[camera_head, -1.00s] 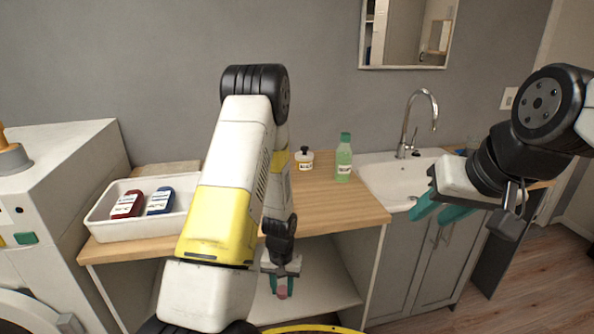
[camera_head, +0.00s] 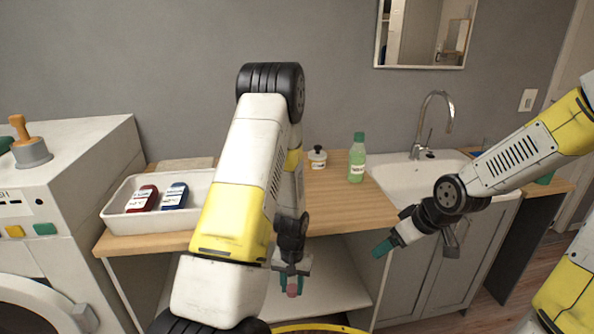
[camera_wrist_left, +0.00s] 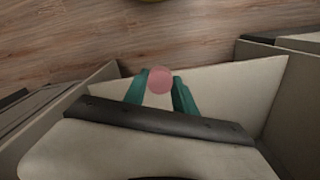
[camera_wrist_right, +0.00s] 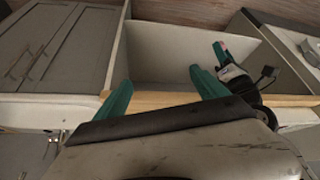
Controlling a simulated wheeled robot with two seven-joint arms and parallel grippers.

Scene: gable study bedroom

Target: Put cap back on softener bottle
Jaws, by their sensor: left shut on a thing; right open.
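My left gripper (camera_head: 290,283) is shut on a small pink-red cap (camera_head: 293,291), below the counter top in front of the open shelf space. The cap shows between the fingertips in the left wrist view (camera_wrist_left: 159,80). My right gripper (camera_head: 382,248) is open and empty, in front of the counter near the sink cabinet. A red bottle (camera_head: 141,199) and a blue bottle (camera_head: 174,195) are in the white tray (camera_head: 120,226). A green bottle (camera_head: 357,162) stands upright with its green cap on. I cannot tell which one is the softener bottle.
The wooden counter (camera_head: 335,205) has free room in front of the green bottle. A small white jar (camera_head: 317,160) with a black lid stands near the wall. The sink (camera_head: 395,180) and faucet (camera_head: 436,105) are right, the washing machine (camera_head: 60,215) left.

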